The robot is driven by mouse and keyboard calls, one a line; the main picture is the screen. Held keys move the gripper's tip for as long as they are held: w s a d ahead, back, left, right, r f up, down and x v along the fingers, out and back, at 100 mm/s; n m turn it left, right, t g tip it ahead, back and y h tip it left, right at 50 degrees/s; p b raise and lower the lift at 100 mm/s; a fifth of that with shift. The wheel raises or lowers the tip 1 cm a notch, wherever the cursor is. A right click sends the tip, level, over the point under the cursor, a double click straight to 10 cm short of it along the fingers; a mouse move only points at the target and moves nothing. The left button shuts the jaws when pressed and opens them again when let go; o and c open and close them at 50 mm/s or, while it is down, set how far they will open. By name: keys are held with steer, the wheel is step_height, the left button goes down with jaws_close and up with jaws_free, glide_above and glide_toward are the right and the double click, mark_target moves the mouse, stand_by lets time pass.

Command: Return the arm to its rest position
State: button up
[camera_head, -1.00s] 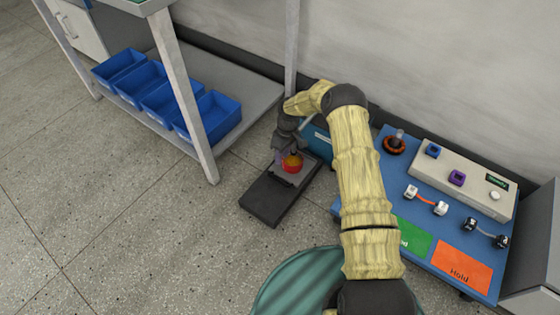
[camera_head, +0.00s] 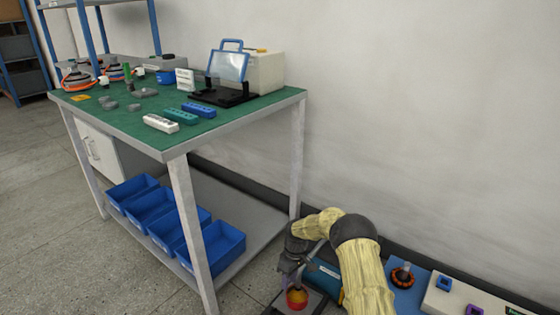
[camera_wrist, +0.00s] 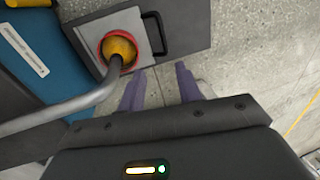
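My arm (camera_head: 366,275) rises from the bottom of the head view and bends over, with its wrist hanging down near the bench's right front leg. My gripper (camera_wrist: 160,72) is open in the wrist view, its two purple-grey fingers apart with only floor between them. In the head view my gripper (camera_head: 288,268) is small and its fingers are hard to make out. A red and orange round piece (camera_wrist: 118,47) sits on a grey plate in a black tray (camera_wrist: 181,22), to the left of the fingers. It also shows below the gripper in the head view (camera_head: 297,298).
A green-topped workbench (camera_head: 240,115) stands at left with devices on top. Blue bins (camera_head: 222,245) fill its lower shelf. A blue board (camera_head: 405,296) with a grey control box (camera_head: 465,298) is at lower right. The wall is close behind. A grey curved bar crosses the wrist view.

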steer(key=s+d+r+m+t+p, duration=0.1)
steer(key=s+d+r+p, duration=0.15)
steer(key=r, duration=0.55)
steer(key=s+d+r+m+h+p, duration=0.15)
steer(key=s+r, duration=0.25)
steer(key=r, duration=0.5)
steer(key=s+d+r+m+t+p, duration=0.1)
steer(key=s+r+p, duration=0.15)
steer(key=r, duration=0.55)
steer(key=s+d+r+m+t+p, duration=0.1)
steer(key=s+d+r+m+p, duration=0.2)
steer(key=s+r, duration=0.55)
steer(key=s+d+r+m+t+p, duration=0.15)
steer(key=s+r+m, duration=0.35)
steer(key=s, duration=0.6)
step_height(320, 180, up, 39)
steer(key=d+n+p, duration=0.1)
steer(key=p, duration=3.7)
steer(key=shift+s+p, duration=0.3)
steer(key=shift+p, duration=0.05)
steer(key=shift+f, duration=0.1)
